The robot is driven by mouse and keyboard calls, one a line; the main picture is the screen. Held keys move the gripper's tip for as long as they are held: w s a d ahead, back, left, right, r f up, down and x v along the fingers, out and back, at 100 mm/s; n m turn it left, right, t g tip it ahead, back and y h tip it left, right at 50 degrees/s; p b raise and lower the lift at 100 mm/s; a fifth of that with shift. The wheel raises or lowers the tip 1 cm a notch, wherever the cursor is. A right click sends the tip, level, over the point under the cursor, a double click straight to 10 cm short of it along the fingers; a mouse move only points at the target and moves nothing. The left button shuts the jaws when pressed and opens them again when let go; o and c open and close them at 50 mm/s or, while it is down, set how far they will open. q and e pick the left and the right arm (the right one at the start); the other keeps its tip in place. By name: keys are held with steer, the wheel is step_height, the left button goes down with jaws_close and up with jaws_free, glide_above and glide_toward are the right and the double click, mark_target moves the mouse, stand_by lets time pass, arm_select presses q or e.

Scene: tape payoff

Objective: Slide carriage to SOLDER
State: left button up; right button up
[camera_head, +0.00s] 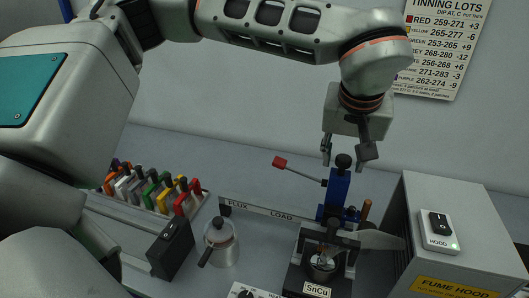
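The blue carriage (337,190) stands upright at the right end of the labelled rail (262,210), just behind the SnCu solder pot (322,267). A black knob (343,161) tops it, and a lever with a red end (280,162) sticks out to its left. FLUX and LOAD show on the rail; I see no SOLDER label, and the rail's right part is hidden behind the carriage and pot. My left gripper (346,156) points down with fingers apart, one on each side of the knob in the picture. I cannot tell whether they touch it. My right gripper is out of view.
A grey fume hood box (450,250) with a switch stands close on the right. A metal flux can (221,243) and a black box (171,248) are left of the pot. A rack of coloured clips (150,193) is farther left. A lot chart (440,45) hangs on the wall.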

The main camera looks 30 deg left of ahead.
arm_select(q)
step_height(320, 180, up, 2)
steer(key=shift+r+p, duration=0.15)
steer(key=shift+p, duration=0.65)
steer(key=shift+r+p, duration=0.85)
steer(key=shift+r, duration=0.3)
steer(key=shift+r+p, duration=0.55)
steer(key=shift+p, duration=0.15)
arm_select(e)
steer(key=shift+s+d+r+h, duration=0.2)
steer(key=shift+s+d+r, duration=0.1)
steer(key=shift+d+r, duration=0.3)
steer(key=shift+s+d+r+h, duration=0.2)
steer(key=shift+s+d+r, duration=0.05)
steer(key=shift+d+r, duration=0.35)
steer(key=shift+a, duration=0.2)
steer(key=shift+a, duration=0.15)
